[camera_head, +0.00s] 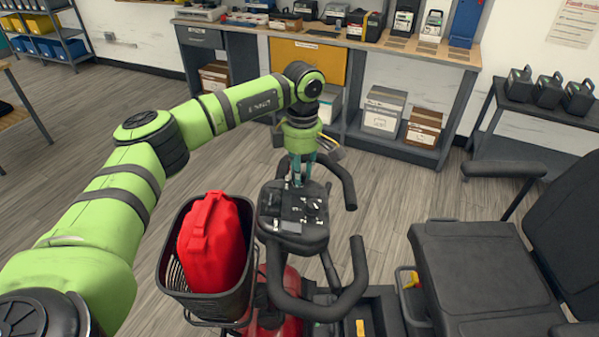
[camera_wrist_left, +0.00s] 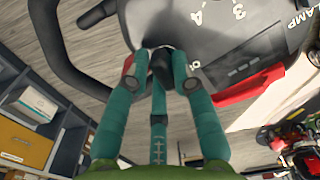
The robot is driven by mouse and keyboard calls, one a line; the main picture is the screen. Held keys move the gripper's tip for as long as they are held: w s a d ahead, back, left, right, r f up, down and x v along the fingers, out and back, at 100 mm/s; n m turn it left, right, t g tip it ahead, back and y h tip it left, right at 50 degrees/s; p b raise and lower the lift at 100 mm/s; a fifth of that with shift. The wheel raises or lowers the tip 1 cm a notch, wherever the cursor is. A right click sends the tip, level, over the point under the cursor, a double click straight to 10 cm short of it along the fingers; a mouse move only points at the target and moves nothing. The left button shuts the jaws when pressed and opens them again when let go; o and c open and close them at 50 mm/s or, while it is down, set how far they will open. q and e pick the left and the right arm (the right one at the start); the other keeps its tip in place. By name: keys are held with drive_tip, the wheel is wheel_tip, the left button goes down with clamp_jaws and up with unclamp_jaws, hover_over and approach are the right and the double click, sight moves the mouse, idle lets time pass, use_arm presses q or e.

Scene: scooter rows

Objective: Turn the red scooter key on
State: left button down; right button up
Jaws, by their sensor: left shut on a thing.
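The red scooter (camera_head: 280,322) stands in front of me with its black control console (camera_head: 305,235) below my left gripper (camera_head: 299,182). In the left wrist view the gripper (camera_wrist_left: 162,82) points down at the console (camera_wrist_left: 225,30). It is shut on a small dark piece, the scooter key (camera_wrist_left: 159,66), at the console's edge. The fingers hide most of the key, so I cannot tell its angle. White lettering shows just right of the fingertips. My right gripper is not in view.
Black looped handlebars (camera_head: 345,290) surround the console. A workbench (camera_head: 400,45) stands behind. Free floor lies between.

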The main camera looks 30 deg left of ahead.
use_arm(q)
drive_tip(key=shift+m, duration=1.6)
drive_tip(key=shift+d+g, duration=0.1)
drive_tip(key=shift+g, duration=0.2)
drive_tip(key=c, duration=1)
unclamp_jaws()
drive_tip(key=shift+c, duration=0.2)
wheel_tip(320, 180, up, 12)
drive_tip(key=w, duration=0.1)
